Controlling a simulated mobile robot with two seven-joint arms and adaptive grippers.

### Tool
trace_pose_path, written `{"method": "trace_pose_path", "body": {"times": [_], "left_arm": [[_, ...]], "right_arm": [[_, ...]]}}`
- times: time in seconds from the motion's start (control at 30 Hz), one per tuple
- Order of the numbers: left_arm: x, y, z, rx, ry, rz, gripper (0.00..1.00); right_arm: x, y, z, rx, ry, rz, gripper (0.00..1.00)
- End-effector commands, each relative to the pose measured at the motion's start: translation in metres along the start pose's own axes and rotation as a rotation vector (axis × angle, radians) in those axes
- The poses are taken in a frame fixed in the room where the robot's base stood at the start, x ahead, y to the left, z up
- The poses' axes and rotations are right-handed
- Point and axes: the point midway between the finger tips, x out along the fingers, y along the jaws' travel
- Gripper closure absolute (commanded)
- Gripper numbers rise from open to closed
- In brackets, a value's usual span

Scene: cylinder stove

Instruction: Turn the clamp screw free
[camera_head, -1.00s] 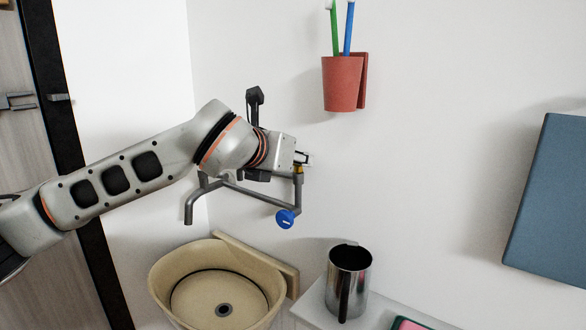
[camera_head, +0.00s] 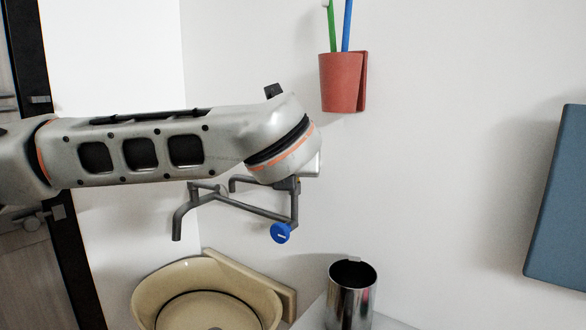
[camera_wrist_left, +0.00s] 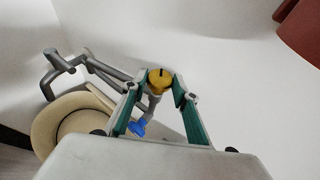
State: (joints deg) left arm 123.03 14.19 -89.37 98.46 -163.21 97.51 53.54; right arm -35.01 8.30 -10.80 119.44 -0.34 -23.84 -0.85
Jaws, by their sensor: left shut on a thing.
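A yellow knob with a dark slot, which looks like the clamp screw (camera_wrist_left: 160,79), sits on top of the grey pipe fitting. My left gripper (camera_wrist_left: 162,87) is shut on it, with the green-sided fingers on either side. In the head view my wrist hides most of the gripper and the knob. The grey pipe (camera_head: 250,208) has a downturned spout at its left end. A blue knob (camera_head: 281,233) is at the lower right end of the pipe; it also shows in the left wrist view (camera_wrist_left: 137,128). My right gripper is not in view.
A beige basin (camera_head: 265,294) is below the spout. A metal mug (camera_head: 350,300) stands on a white surface to its right. A red wall cup (camera_head: 341,85) with two brushes hangs above right. A blue-grey panel (camera_head: 560,200) is at far right. The wall between is clear.

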Motion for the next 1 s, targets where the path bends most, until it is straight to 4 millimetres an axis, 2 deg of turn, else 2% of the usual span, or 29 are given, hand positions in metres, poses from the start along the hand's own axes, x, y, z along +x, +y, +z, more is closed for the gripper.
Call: {"method": "trace_pose_path", "body": {"times": [0.47, 0.5, 0.53, 0.57, 0.87, 1.0], "left_arm": [[0.0, -0.0002, -0.0003, -0.005, 0.001, 0.009, 0.93], [0.0, -0.0002, -0.0003, -0.005, 0.001, 0.009, 0.66], [0.0, -0.0002, -0.0003, -0.004, 0.001, 0.009, 0.58], [0.0, -0.0003, -0.0003, -0.004, 0.001, 0.009, 0.56], [-0.0003, -0.0003, -0.0001, -0.004, 0.001, 0.008, 0.56], [-0.0081, -0.0007, 0.0007, -0.003, -0.001, 0.007, 0.56]], "right_arm": [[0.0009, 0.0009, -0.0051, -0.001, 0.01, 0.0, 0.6], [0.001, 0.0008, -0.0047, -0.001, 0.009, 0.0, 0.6], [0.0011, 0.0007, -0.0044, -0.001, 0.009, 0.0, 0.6], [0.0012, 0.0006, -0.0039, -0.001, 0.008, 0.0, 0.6], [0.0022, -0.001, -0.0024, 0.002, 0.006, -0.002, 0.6], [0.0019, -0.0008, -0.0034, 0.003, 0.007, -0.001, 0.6]]}}
